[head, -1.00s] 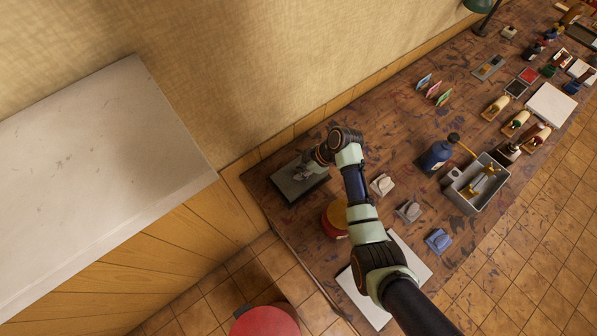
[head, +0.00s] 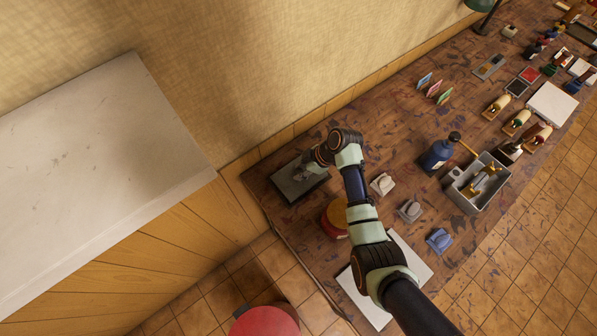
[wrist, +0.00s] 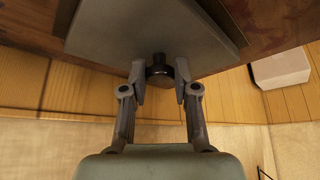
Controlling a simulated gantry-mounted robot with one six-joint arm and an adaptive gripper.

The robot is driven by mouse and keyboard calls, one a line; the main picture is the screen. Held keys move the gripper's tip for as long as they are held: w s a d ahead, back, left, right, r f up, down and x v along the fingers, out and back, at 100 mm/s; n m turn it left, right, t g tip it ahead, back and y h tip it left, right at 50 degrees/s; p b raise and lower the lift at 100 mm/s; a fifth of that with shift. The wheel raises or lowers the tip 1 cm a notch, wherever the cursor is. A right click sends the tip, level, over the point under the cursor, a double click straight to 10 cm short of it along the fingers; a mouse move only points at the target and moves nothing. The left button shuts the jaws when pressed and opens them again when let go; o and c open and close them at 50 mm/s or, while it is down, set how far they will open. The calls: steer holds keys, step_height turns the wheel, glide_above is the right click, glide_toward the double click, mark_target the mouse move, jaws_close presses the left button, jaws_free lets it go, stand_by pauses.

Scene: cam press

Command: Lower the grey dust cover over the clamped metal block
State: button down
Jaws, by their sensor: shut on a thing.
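The grey dust cover (head: 290,189) is at the far left end of the workbench, seen from above in the head view. In the wrist view, the cover's flat grey face (wrist: 150,28) lies just beyond the fingers, with a dark edge strip around it. My gripper (wrist: 160,72) is shut on the cover's round black knob (wrist: 158,75), one finger on each side. In the head view my gripper (head: 304,174) is at the cover's upper right part. The clamped metal block is not visible, and I cannot tell how far the cover's lower edge is from the bench.
A red and yellow round tin (head: 334,224) stands beside my arm. Three small cast lumps, one blue (head: 439,241), lie to the right. The wall runs close behind the cover.

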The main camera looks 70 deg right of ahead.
steer(key=c, duration=0.8)
jaws_free()
steer(key=v, duration=1.2)
